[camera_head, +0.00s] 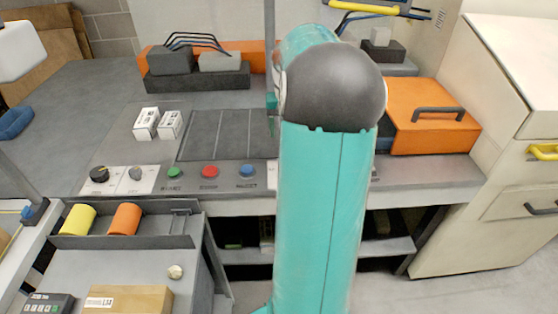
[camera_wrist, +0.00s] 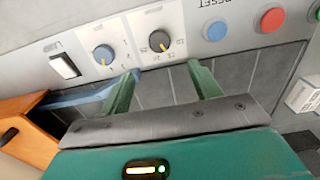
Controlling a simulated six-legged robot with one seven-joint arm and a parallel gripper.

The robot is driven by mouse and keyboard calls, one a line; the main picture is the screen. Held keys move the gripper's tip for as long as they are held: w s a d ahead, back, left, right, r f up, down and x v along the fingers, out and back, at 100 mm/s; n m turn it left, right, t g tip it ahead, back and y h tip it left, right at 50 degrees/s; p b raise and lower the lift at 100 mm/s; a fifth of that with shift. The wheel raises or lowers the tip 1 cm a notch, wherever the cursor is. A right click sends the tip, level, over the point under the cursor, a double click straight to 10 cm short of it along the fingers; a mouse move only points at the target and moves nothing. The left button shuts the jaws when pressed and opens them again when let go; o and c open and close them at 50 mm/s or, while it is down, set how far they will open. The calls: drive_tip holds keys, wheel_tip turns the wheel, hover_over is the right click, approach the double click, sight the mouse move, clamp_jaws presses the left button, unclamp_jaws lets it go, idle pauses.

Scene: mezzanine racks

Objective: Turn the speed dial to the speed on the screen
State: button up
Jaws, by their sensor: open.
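In the wrist view, which looks at the panel upside down, a blue-grey dial (camera_wrist: 103,54) and a dark dial (camera_wrist: 159,40) with a yellow pointer sit side by side on white plates with marks around them. I cannot read which one is the speed dial. My gripper (camera_wrist: 163,69) is open, its two green fingers apart and empty, just short of the dark dial in the picture. In the head view my arm hides these dials and the gripper. At the panel's far left are another black dial (camera_head: 99,174) and a grey dial (camera_head: 135,173). No lit screen can be made out.
Green (camera_head: 174,173), red (camera_head: 209,172) and blue (camera_head: 247,171) buttons line the bench front. A rocker switch (camera_wrist: 64,66) is beside the blue-grey dial. Two white boxes (camera_head: 158,123) lie behind. An orange case (camera_head: 428,115) stands right of my arm.

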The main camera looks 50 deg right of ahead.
wheel_tip(320, 180, down, 13)
drive_tip(key=shift+f, duration=0.15)
drive_tip(key=shift+s, duration=0.1)
drive_tip(key=c, duration=1)
